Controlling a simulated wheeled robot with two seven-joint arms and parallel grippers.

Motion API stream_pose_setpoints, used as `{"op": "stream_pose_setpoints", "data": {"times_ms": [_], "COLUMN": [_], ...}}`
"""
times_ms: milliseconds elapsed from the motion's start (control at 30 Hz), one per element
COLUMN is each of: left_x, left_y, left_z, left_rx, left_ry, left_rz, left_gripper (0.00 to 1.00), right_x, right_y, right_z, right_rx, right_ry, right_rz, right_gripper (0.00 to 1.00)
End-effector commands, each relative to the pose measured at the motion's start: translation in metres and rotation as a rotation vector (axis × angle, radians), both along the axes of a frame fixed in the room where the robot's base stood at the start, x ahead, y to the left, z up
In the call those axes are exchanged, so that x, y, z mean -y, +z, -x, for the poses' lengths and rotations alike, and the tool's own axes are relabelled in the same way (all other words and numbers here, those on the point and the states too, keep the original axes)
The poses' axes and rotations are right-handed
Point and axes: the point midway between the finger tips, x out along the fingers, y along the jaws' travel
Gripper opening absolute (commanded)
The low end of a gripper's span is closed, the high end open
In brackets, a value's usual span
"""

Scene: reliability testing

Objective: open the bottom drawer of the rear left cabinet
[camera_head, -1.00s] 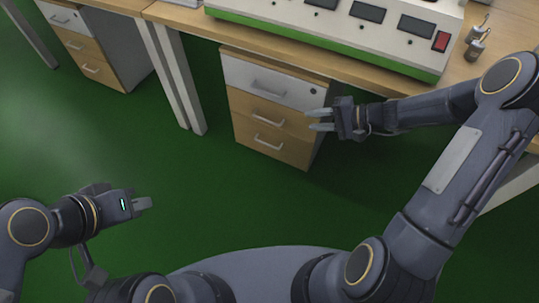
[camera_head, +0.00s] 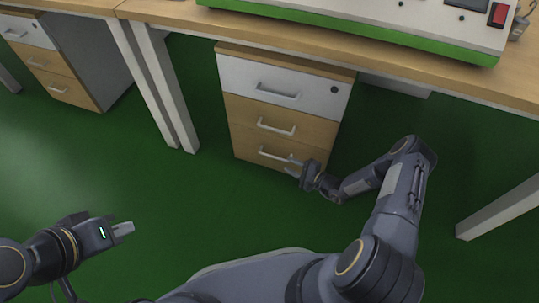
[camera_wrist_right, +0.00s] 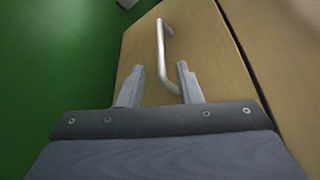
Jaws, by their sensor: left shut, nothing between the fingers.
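The cabinet in the middle of the head view has a white top drawer (camera_head: 305,88) and two wooden drawers below it. The bottom drawer (camera_head: 246,143) is shut, and its silver bar handle (camera_head: 270,154) is partly behind my right gripper (camera_head: 293,165). In the right wrist view, my right gripper (camera_wrist_right: 159,82) is open. The near end of the handle (camera_wrist_right: 162,50) shows between its two fingers, with gaps at the sides; I cannot tell how deep it sits. My left gripper (camera_head: 124,229) is shut and empty, above the floor at the lower left.
Another drawer cabinet (camera_head: 110,70) stands at the far left. White table legs (camera_head: 165,90) stand between the cabinets, and another leg (camera_head: 500,208) is at the right. The wooden tabletop (camera_head: 400,73) overhangs the middle cabinet. The green floor (camera_head: 190,200) in front is clear.

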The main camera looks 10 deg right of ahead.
Motion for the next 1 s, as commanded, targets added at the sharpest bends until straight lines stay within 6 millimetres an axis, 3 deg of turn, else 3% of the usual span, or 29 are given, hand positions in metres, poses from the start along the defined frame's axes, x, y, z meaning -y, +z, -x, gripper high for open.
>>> {"op": "stream_pose_setpoints", "data": {"times_ms": [400, 833, 1000], "left_x": [0.000, 0.000, 0.000], "left_y": [-0.026, -0.028, -0.028], "left_z": [0.000, 0.000, 0.000], "left_rx": [0.000, 0.000, 0.000], "left_ry": [0.000, 0.000, 0.000], "left_rz": [0.000, 0.000, 0.000], "left_gripper": [0.00, 0.00, 0.00], "right_x": [-0.037, -0.044, -0.044], "right_y": [-0.015, -0.014, -0.014], "right_z": [-0.048, -0.057, -0.057], "right_rx": [0.002, 0.001, 0.001], "right_ry": [0.004, 0.003, 0.003], "right_rz": [0.000, 0.000, 0.000], "right_gripper": [0.32, 0.32, 0.09]}}
